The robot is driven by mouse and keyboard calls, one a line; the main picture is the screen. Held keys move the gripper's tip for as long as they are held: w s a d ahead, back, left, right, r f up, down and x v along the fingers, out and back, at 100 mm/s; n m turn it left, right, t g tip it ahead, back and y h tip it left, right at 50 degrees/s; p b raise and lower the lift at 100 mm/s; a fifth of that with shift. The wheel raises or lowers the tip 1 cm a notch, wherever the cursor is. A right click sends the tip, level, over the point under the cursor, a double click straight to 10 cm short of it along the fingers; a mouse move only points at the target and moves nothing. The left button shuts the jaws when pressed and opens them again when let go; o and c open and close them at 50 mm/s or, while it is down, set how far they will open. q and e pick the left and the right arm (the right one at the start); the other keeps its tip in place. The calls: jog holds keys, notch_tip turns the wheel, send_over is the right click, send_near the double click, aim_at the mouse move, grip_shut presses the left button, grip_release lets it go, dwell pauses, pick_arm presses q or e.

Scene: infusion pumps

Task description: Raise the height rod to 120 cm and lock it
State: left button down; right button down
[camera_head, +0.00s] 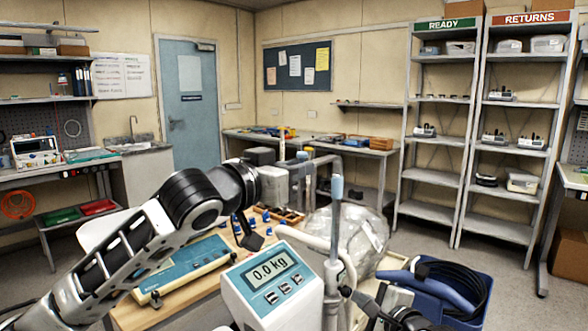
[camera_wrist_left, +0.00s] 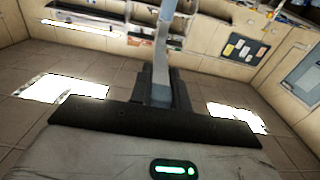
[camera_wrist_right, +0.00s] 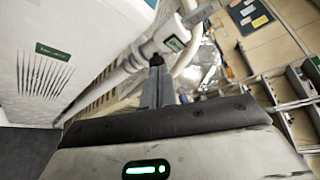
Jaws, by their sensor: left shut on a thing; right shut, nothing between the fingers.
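The scale head (camera_head: 270,283) reads 0.0 kg at the lower middle of the head view. The grey height rod (camera_head: 333,255) rises beside it with a light blue part (camera_head: 337,187) at its upper end. My left gripper (camera_head: 303,168) is above the scale head, shut on a slim grey and blue piece that also shows in the left wrist view (camera_wrist_left: 163,55). I take this to be the upper part of the height rod. My right gripper (camera_wrist_right: 157,85) is shut and empty, its tips close to a black knob (camera_wrist_right: 157,60) at the rod's pale collar (camera_wrist_right: 172,42). Contact is unclear. Scale marks are unreadable.
A wooden table (camera_head: 180,310) behind the scale holds a teal and white device (camera_head: 185,268). A clear bag (camera_head: 345,235) and a blue bin with dark hose (camera_head: 455,290) stand right of the rod. Shelving racks (camera_head: 435,140) are farther back.

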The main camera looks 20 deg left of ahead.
pick_arm(q)
jog(key=shift+r, duration=0.1)
pick_arm(e)
jog(key=d, duration=0.1)
jog(key=s+d, duration=0.1)
jog(key=shift+d, duration=0.3)
pick_arm(q)
jog(key=c, duration=1.3)
grip_release()
jog(key=shift+o, duration=0.2)
jog(key=shift+s+a, duration=0.15)
jog(key=shift+s, duration=0.15)
jog(key=b+v, duration=0.5)
jog(key=v, duration=1)
jog(key=shift+s+b, duration=0.15)
jog(key=shift+b, duration=0.2)
pick_arm(e)
jog(key=shift+s+f, duration=0.1)
jog(key=shift+f, duration=2.7)
